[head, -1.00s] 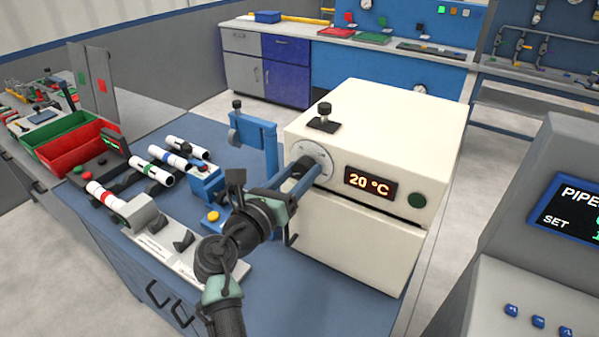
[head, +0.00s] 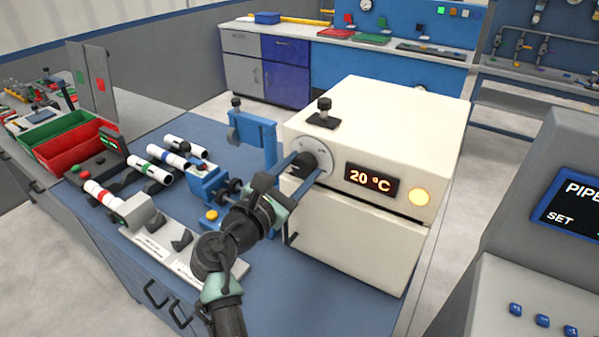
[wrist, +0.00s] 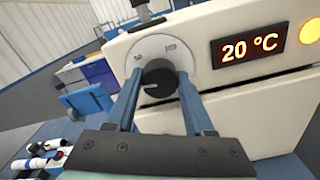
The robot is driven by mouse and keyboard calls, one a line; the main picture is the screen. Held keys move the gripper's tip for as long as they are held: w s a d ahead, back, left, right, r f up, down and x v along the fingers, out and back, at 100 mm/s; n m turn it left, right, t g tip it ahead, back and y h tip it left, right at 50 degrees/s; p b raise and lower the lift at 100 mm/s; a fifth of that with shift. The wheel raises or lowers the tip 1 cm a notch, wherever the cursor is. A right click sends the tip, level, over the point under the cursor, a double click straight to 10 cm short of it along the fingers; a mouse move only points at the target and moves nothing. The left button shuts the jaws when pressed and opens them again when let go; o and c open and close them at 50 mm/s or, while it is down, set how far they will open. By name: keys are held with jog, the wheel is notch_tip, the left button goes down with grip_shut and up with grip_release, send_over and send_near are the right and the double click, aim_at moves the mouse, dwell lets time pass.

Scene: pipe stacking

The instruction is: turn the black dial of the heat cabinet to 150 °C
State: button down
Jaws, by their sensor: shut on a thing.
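The cream heat cabinet (head: 365,215) stands on the blue bench. Its display (head: 371,184) reads 20 °C, and the round lamp (head: 419,197) to the right of it glows yellow. In the wrist view the fingers (wrist: 158,90) flank the dial, and only part of the scale is legible.
A blue stand (head: 262,140) is close left of the cabinet. White pipes with coloured bands (head: 160,165) lie further left, near red and green bins (head: 62,140). A grey console (head: 540,240) stands at the right.

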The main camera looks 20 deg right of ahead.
jog(key=m+b, duration=0.1)
jog(key=m, duration=0.1)
jog(key=m+b, duration=0.2)
jog(key=m, duration=0.1)
jog(key=shift+f+m, duration=0.2)
jog(key=shift+m, duration=0.1)
jog(key=m+b, duration=0.3)
jog(key=m, duration=0.1)
jog(key=shift+m, duration=0.3)
jog(key=m+b, duration=0.3)
jog(key=m, duration=0.1)
jog(key=shift+f, duration=0.1)
jog(key=m+b, duration=0.5)
jog(key=m, duration=0.1)
jog(key=m+b, duration=0.3)
jog(key=m, duration=0.1)
jog(key=shift+f+b, duration=0.1)
jog(key=shift+b, duration=0.25)
jog(key=m+b, duration=0.4)
jog(key=m, duration=0.1)
jog(key=shift+m, duration=0.4)
jog(key=m+b, duration=0.3)
jog(key=m, duration=0.3)
jog(key=shift+b, duration=0.35)
jog(key=shift+m+b, duration=0.9)
jog(key=shift+m, duration=1.3)
jog(key=shift+r, duration=0.2)
